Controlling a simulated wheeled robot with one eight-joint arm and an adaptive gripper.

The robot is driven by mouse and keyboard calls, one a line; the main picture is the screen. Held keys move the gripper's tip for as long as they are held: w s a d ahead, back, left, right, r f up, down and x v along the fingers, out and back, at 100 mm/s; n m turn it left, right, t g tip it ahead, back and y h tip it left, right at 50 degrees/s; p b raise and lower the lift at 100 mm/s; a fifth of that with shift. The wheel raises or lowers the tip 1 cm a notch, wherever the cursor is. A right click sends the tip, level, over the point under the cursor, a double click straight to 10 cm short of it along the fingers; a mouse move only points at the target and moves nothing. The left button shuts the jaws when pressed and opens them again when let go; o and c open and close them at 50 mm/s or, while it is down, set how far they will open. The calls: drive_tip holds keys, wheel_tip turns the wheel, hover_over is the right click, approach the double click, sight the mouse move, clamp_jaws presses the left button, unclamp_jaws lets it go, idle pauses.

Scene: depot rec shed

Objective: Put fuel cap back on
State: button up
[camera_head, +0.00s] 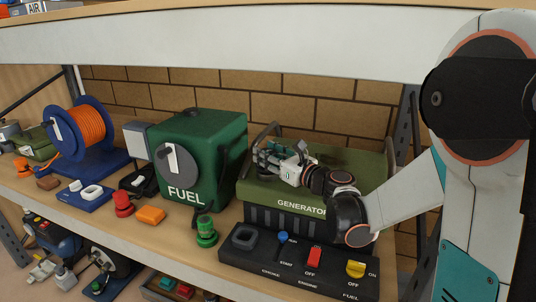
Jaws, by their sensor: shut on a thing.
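My gripper (262,159) reaches left above the left part of the green generator (363,168), which is marked GENERATOR. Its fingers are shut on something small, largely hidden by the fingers. I cannot make out whether it is the fuel cap. The generator's top under the gripper and wrist is partly covered, and I see no filler opening. A dark green box marked FUEL (212,135) stands left of the gripper, with a grey round dial on its front and a small dark knob on top.
A black control panel (299,262) with blue, red and yellow switches lies before the generator. A green-topped piece (206,231), an orange block (150,214) and a red knob (122,204) stand along the front. A blue reel (84,130) is at left. An upper shelf (200,45) hangs overhead.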

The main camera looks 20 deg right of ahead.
drive_tip(key=shift+f, duration=0.25)
drive_tip(key=o, duration=1.2)
